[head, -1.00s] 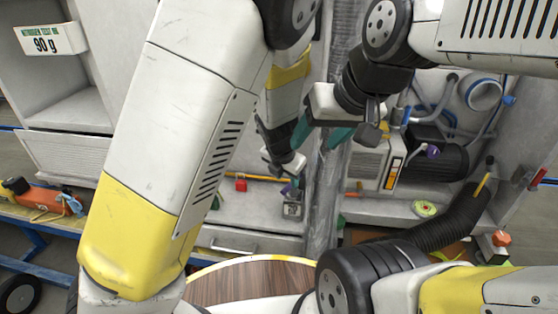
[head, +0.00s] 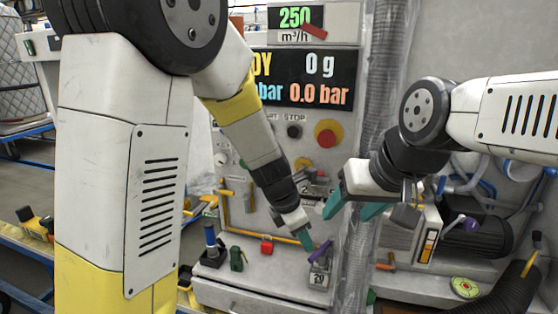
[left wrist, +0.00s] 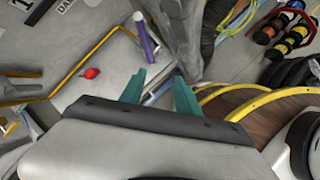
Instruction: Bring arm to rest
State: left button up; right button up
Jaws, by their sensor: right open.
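My left arm comes down from the upper left in the head view. Its gripper (head: 306,238) points down near a purple-topped item (head: 320,252) on the workbench. In the left wrist view, the teal fingers (left wrist: 160,93) stand apart with nothing between them; a purple cylinder (left wrist: 145,38) is beyond them. My right arm comes in from the right, and its gripper (head: 354,206) is open and empty in front of the grey vertical column. The right gripper is above and to the right of the left one in the picture.
A panel with a display (head: 305,78) and a red-yellow stop button (head: 328,133) stands behind the arms. A corrugated grey column (head: 380,100) rises beside it. A small red item (head: 266,246) and a green one (head: 237,259) rest on the bench. A black hose (head: 510,290) lies lower right.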

pick_arm(q)
jog(key=s+a+r+m+t+y, duration=0.1)
jog(key=s+a+r+m, duration=0.5)
jog(key=a+m, duration=0.5)
jog(key=s+a+r+m+t, duration=0.2)
jog(key=s+a+r+m, duration=0.5)
jog(key=a+r+m, duration=0.3)
jog(key=shift+a+r+m+t+y, duration=0.25)
jog(key=shift+a+m+t+y, duration=0.05)
jog(key=shift+a+m+y, duration=0.15)
